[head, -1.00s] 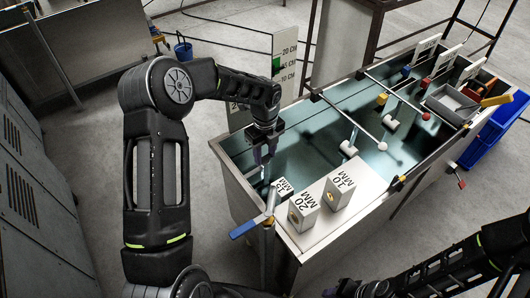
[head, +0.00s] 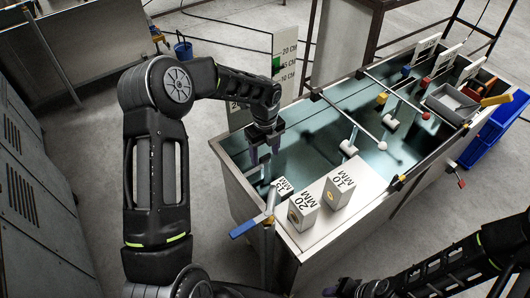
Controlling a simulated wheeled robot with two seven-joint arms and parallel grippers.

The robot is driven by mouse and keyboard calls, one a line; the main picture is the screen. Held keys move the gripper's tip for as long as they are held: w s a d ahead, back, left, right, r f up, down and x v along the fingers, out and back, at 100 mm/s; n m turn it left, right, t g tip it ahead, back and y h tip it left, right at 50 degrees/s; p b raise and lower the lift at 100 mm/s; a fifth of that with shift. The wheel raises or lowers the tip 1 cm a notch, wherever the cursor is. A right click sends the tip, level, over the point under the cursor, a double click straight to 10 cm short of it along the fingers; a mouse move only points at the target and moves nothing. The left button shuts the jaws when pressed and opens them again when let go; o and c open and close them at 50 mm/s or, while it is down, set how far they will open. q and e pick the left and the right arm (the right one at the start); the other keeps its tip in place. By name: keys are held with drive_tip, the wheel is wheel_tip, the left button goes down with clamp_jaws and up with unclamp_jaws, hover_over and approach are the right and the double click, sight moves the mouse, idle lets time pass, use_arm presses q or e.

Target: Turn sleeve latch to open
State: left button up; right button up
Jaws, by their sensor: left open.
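A lever with a blue grip (head: 244,229) sticks out to the left at the bench's near-left corner, beside an upright metal post. It looks like the sleeve latch, but I cannot be sure. My left gripper (head: 265,157) is open and empty, pointing down over the bench's left edge. It is above and behind the lever, apart from it.
Blocks marked 20 MM (head: 303,211), 15 MM (head: 283,188) and 10 MM (head: 340,188) stand near the lever. Rods (head: 372,127) cross the dark bench top. A grey tray (head: 451,104) and blue crate (head: 493,136) are at the right. The floor left of the bench is clear.

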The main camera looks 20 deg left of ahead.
use_arm(q)
wheel_tip(320, 180, up, 8)
drive_tip(key=shift+f, duration=0.1)
idle(0.5)
drive_tip(key=shift+s, duration=0.1)
idle(0.3)
